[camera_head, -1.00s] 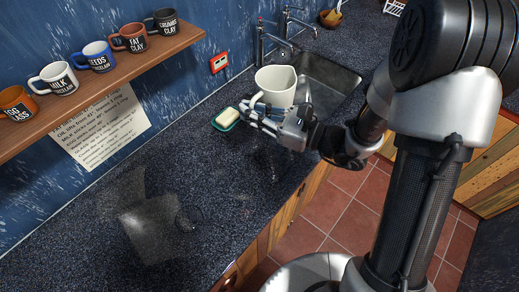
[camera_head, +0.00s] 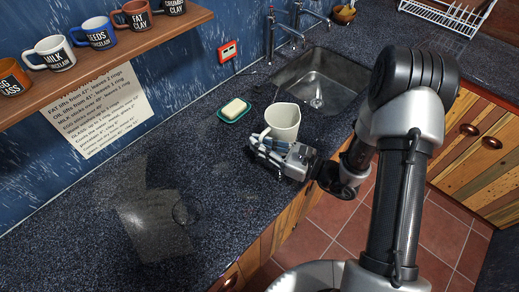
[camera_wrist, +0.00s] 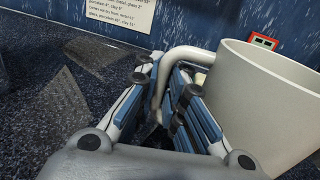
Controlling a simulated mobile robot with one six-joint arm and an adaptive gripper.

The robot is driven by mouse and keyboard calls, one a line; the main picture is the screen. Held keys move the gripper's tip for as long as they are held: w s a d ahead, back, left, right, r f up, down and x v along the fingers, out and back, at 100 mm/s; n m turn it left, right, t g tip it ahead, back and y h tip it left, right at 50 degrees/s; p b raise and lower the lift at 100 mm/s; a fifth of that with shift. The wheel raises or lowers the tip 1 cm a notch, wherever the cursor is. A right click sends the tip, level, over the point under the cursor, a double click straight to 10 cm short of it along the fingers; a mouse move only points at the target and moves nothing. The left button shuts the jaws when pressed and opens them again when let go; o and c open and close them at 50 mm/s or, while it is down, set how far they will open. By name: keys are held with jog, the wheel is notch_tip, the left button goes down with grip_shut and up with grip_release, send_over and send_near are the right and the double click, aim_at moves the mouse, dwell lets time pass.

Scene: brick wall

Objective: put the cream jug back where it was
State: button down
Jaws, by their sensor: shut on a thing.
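The cream jug (camera_head: 284,124) is a plain off-white vessel with a side handle, upright over the counter just in front of the sink. In the wrist view the jug (camera_wrist: 262,105) fills the right side, and its handle (camera_wrist: 182,54) runs between my fingers. My gripper (camera_head: 256,146) is shut on that handle; the blue-padded fingers of my gripper (camera_wrist: 165,100) stand either side of it. I cannot tell whether the jug's base touches the counter. A faint dark ring mark (camera_head: 186,212) lies on the counter, beside a paler grey patch (camera_head: 152,226).
A soap on a green dish (camera_head: 234,110) lies left of the jug. The sink (camera_head: 318,80) with taps is behind. A wooden shelf (camera_head: 110,52) carries several labelled mugs above a paper notice (camera_head: 97,112). The dark speckled counter (camera_head: 110,250) is mostly clear at front left.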

jog(key=shift+f, duration=1)
jog(key=shift+f+b, duration=0.2)
jog(key=shift+b, duration=0.15)
jog(key=c, duration=1.7)
grip_release()
